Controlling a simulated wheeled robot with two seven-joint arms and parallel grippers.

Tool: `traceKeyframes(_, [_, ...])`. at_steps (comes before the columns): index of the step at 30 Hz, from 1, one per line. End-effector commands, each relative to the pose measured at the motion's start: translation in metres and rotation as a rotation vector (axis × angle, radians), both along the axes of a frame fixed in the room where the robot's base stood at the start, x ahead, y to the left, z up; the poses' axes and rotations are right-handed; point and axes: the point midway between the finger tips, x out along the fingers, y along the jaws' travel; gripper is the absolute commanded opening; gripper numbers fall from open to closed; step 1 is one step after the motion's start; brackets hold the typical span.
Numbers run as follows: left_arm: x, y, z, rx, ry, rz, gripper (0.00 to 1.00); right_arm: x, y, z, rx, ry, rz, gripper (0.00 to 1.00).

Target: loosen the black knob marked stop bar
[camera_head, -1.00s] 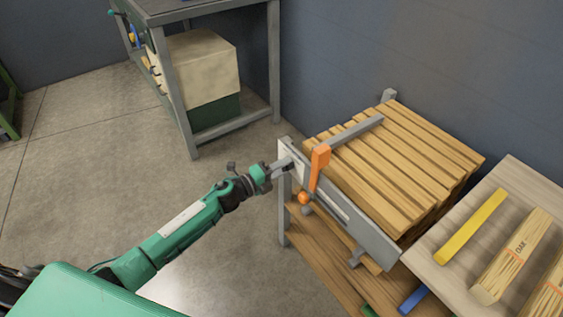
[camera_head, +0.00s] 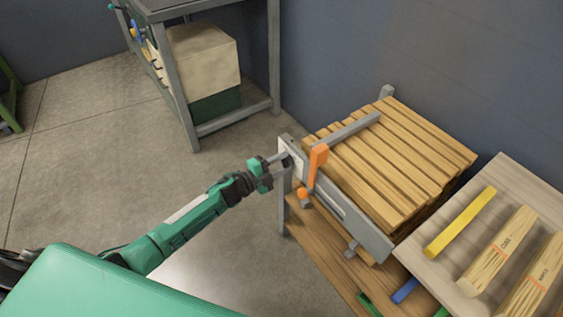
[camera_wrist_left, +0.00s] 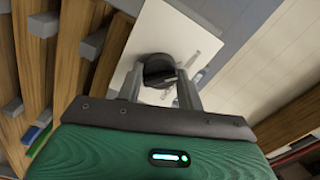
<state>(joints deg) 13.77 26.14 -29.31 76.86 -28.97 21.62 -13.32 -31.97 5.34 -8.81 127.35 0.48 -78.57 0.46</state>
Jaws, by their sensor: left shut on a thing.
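The black knob (camera_wrist_left: 159,70) sits on a white plate (camera_wrist_left: 150,35) in the left wrist view. In the head view the knob (camera_head: 288,161) shows as a small dark spot at the left end of the grey metal bar (camera_head: 350,215). My left gripper (camera_head: 277,162) reaches it from the left and is shut on it. In the left wrist view the two fingers of my left gripper (camera_wrist_left: 160,88) stand on either side of the knob. The print on the plate is partly covered and too small to read. My right gripper is in neither view.
An orange handle (camera_head: 316,165) stands just right of the knob. Stacked wooden slats (camera_head: 400,165) lie behind the bar. A pale board (camera_head: 510,190) with a yellow strip (camera_head: 462,222) and wood blocks is at the right.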

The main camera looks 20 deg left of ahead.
Motion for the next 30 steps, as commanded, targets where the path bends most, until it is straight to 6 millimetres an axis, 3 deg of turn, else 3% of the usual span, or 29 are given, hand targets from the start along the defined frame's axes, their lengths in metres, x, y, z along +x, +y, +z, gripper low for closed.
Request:
traceKeyframes(13, [-0.0001,0.0005,-0.0011,-0.009,0.008,0.001,0.14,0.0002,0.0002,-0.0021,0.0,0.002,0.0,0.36])
traceKeyframes(14, [-0.0001,0.0005,-0.0011,-0.009,0.008,0.001,0.39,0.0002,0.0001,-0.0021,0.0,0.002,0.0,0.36])
traceKeyframes(17, [-0.0001,0.0006,-0.001,-0.009,0.008,0.001,0.59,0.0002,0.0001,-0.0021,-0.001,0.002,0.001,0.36])
traceKeyframes(30, [-0.0088,0.0079,-0.001,-0.006,0.008,0.001,0.59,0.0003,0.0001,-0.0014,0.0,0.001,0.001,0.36])
